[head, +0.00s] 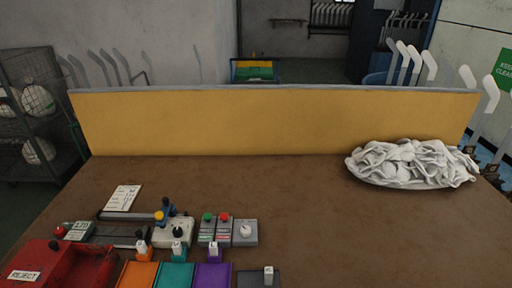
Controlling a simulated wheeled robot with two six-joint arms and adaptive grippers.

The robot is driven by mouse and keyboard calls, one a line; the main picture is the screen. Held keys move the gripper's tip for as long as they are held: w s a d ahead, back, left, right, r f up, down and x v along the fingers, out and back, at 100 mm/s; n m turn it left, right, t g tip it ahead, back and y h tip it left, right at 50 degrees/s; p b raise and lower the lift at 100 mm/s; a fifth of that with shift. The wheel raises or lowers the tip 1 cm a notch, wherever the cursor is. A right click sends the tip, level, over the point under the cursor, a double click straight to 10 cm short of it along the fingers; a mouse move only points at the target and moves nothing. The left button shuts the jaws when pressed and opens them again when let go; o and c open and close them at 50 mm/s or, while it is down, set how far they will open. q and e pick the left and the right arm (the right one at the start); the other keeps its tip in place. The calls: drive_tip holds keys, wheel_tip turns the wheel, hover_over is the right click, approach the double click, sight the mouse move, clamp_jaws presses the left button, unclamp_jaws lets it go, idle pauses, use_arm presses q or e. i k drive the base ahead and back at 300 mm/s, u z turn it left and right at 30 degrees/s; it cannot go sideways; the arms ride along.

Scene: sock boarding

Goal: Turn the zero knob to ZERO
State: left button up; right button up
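A small grey box (245,240) with a round white knob or dial (246,231) stands near the front middle of the table. To its left, a pale box (174,240) carries a round black knob (178,232), beside a measuring device with a long dark rail (130,216). The lettering on both is too small to read, so I cannot tell which knob is the zero knob or where it points. Neither of my grippers is in view.
Boxes with a green button (208,217) and a red button (224,217) stand between the knobs. A red REJECT bin (62,262) and orange (138,275), teal (176,276) and purple (213,276) bins line the front. White socks (412,162) lie piled back right. The middle right is clear.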

sight(245, 230)
drive_tip(key=u, duration=0.5)
drive_tip(key=k, duration=1.2)
drive_tip(key=z, duration=0.2)
drive_tip(key=i, duration=0.7)
drive_tip(key=z, duration=0.7)
